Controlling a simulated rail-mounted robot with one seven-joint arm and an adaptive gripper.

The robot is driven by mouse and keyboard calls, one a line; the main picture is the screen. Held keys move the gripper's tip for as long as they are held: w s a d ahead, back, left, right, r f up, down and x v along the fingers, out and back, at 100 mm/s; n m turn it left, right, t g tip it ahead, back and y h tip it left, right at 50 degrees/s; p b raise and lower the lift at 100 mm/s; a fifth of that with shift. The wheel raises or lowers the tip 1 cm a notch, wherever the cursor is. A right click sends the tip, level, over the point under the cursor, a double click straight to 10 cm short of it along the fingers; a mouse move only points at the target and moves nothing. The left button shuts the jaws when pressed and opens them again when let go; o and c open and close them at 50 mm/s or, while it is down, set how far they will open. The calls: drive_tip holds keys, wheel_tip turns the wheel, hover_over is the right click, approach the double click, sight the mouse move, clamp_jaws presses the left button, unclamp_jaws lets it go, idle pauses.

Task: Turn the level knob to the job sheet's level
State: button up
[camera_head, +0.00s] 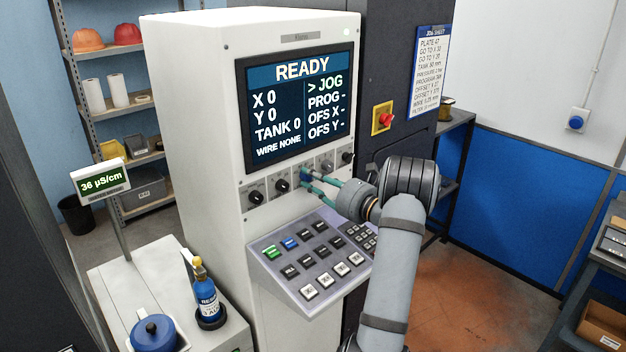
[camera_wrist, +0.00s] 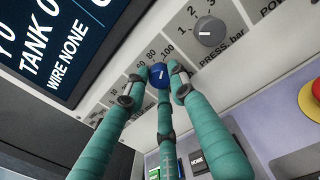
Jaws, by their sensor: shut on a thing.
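My gripper (camera_head: 309,181) has its teal fingers closed around a small blue knob (camera_wrist: 158,74) on the control cabinet's knob row. Its label is hidden by the fingers in the wrist view; numbers up to 100 show around it. A short pale mark shows on its face. The job sheet (camera_head: 429,72) hangs on the dark panel to the right; its print is small, and one line seems to read TANK 80 mm. The screen (camera_head: 300,100) reads READY, X 0, Y 0, TANK 0, WIRE NONE.
A grey pressure knob (camera_wrist: 209,31) is beside the held one, and black knobs (camera_head: 282,186) stand to its left. A sloping keypad (camera_head: 312,259) lies just below. A red stop button (camera_head: 383,119) is to the right.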

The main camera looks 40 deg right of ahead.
clamp_jaws()
drive_tip(key=shift+f+b, duration=0.2)
drive_tip(key=shift+b, duration=0.35)
drive_tip(key=n+b, duration=0.1)
drive_tip(key=b, duration=0.1)
drive_tip(key=n+b, duration=0.1)
drive_tip(key=b, duration=0.1)
drive_tip(key=shift+f+n+b, duration=0.25)
drive_tip(key=shift+n+b, duration=0.05)
drive_tip(key=shift+n, duration=0.1)
drive_tip(key=n+b, duration=0.3)
drive_tip(key=b, duration=0.3)
drive_tip(key=shift+r, duration=0.1)
drive_tip(key=shift+r+n+b, duration=0.2)
drive_tip(key=shift+n+b, duration=0.7)
drive_tip(key=shift+b, duration=0.15)
drive_tip(key=shift+r, duration=0.1)
drive_tip(key=o, duration=0.8)
unclamp_jaws()
drive_tip(key=shift+o, duration=0.2)
